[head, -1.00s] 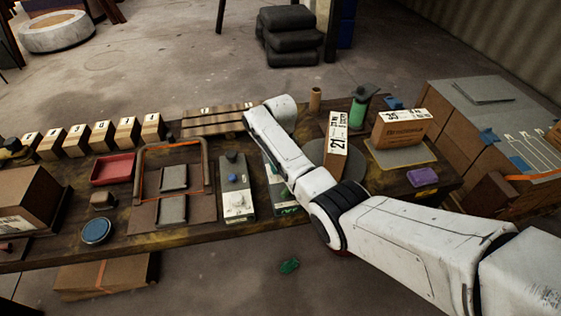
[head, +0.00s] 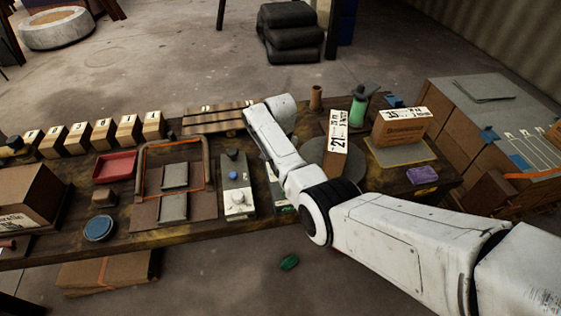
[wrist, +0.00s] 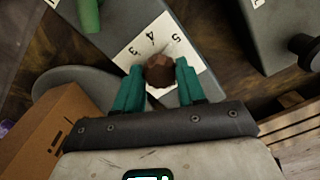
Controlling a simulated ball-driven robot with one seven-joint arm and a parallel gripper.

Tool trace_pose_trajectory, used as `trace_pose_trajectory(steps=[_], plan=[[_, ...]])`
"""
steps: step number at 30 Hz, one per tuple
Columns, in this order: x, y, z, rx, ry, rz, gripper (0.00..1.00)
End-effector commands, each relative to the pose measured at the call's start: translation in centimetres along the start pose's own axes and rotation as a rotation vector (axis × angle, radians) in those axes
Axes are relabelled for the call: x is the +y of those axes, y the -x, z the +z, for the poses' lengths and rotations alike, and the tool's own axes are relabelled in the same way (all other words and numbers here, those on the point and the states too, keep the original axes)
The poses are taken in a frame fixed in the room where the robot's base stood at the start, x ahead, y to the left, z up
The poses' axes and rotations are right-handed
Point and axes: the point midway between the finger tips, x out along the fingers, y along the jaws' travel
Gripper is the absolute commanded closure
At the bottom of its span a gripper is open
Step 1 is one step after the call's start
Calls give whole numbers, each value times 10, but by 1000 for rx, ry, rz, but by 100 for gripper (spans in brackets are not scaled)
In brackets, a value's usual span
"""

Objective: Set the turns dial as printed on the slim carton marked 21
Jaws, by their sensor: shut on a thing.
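The slim carton marked 21 (head: 337,140) stands upright on a round grey disc (head: 315,150) right of my arm in the head view. Its other print is too small to read. In the wrist view a brown faceted knob (wrist: 160,72) sits on a white dial plate (wrist: 150,42) with the numerals 3, 4 and 5 visible. My gripper (wrist: 159,68) has its teal fingers shut on the knob, one on each side. The knob's pointer cannot be made out. In the head view my arm hides the gripper and most of the dial panel.
A wider carton (head: 402,126) stands on a grey plate to the right, with a green bottle-like object (head: 358,111) behind. A panel with a blue and a white knob (head: 237,190) lies left of my arm. In the wrist view a brown carton (wrist: 65,125) is close at lower left.

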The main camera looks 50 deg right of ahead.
Motion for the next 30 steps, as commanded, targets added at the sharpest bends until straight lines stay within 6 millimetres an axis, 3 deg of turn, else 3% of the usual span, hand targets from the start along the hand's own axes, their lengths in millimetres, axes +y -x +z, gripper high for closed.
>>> trace_pose_trajectory(steps=[23,24,30], plan=[[-1,1,0,2,-103,-2,91],[-1,1,0,2,-103,-2,58],[-1,1,0,1,-102,-1,38]])
